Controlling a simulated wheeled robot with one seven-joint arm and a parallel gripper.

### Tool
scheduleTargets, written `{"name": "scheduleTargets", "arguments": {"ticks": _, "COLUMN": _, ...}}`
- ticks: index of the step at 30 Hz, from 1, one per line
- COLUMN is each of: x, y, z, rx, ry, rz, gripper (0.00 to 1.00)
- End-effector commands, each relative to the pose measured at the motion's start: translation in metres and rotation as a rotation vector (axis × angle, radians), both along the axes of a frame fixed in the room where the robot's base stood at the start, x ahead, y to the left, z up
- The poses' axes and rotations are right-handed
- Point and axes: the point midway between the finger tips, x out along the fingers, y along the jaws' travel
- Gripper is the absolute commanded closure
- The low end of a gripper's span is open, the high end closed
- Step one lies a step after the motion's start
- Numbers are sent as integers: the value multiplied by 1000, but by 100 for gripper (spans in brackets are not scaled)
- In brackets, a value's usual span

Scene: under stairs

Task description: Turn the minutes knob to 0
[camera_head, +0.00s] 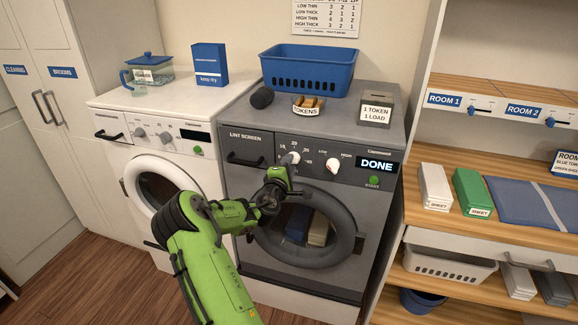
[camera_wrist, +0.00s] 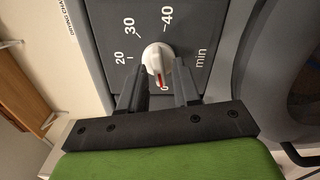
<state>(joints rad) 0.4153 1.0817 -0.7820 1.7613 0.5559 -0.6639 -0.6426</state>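The minutes knob (camera_wrist: 155,56) is white with a red pointer line, set in the dark dryer panel. It also shows in the head view (camera_head: 290,158), just above my gripper. In the wrist view its pointer faces down, toward a partly hidden mark that looks like 0; 20, 30, 40 and "min" are readable around it. My gripper (camera_wrist: 159,76) is open, its two black fingers apart at the knob's lower edge, one on each side. I see no clear contact. In the head view my gripper (camera_head: 280,174) is in front of the panel.
A second white knob (camera_head: 332,165), marked LOW to HIGH, is right of it, beside a display (camera_head: 377,165) reading DONE and a green START button (camera_head: 374,180). The lint screen handle (camera_head: 245,159) is left. The round dryer door (camera_head: 345,238) is below.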

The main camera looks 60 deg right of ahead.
Motion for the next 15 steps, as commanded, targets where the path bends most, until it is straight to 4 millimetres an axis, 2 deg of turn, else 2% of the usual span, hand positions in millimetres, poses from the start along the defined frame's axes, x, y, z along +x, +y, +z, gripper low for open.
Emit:
{"name": "scheduleTargets", "arguments": {"ticks": 10, "x": -1, "y": 3, "z": 0, "rx": 0, "ry": -1, "rz": -1, "gripper": 62}}
{"name": "scheduleTargets", "arguments": {"ticks": 13, "x": -3, "y": 17, "z": -1, "rx": 2, "ry": -1, "rz": -1, "gripper": 62}}
{"name": "scheduleTargets", "arguments": {"ticks": 15, "x": -5, "y": 34, "z": -1, "rx": 2, "ry": 0, "rz": 1, "gripper": 62}}
